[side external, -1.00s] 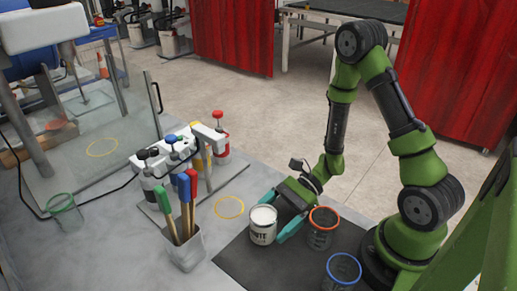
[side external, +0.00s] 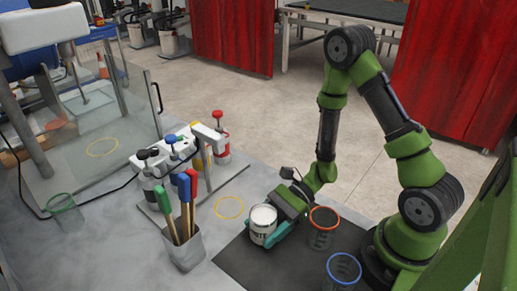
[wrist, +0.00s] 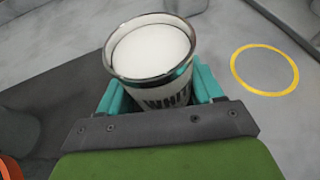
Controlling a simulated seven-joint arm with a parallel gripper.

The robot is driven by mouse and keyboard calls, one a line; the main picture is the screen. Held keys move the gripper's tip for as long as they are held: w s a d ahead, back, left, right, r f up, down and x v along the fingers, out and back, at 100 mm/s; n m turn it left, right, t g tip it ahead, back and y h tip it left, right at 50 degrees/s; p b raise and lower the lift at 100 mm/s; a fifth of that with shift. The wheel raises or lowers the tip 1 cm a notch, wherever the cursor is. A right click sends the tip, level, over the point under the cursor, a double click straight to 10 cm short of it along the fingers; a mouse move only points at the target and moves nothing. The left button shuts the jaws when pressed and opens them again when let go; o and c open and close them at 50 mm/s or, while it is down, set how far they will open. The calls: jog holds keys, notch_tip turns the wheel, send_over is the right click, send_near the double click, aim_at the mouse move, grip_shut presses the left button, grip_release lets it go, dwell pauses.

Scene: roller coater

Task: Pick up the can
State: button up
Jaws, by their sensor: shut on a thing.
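The can (side external: 262,222) is white with dark lettering and an open top showing white contents. It stands upright at the left part of the dark mat (side external: 240,262). My gripper (side external: 269,236) has its teal fingers shut around the can's sides from the right. In the wrist view the can (wrist: 152,58) sits between both teal fingers, its rim above them. The lower part of the can is partly hidden by the fingers and the gripper body. I cannot tell whether its base is off the mat.
An orange-rimmed cup (side external: 322,228) stands close to the right of my gripper. A blue-rimmed cup (side external: 343,271) is nearer the front. A holder with brushes (side external: 185,248) stands left of the can. A yellow ring (side external: 229,207) marks clear table behind. A green-rimmed cup (side external: 64,212) is far left.

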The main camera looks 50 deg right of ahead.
notch_tip(320, 180, up, 10)
dwell(0.8)
jog(key=shift+d, duration=0.1)
dwell(0.4)
jog(key=s+d+r+n+g, duration=0.1)
jog(key=s+d+n+g, duration=0.3)
jog(key=n+g, duration=0.5)
jog(key=shift+s+d+r+n+h, duration=0.2)
jog(key=shift+s+r+n+h, duration=0.3)
jog(key=shift+s, duration=0.75)
jog(key=shift+f, duration=0.1)
jog(key=shift+w+a+n, duration=0.1)
jog(key=shift+w+n, duration=0.1)
jog(key=shift+n, duration=0.4)
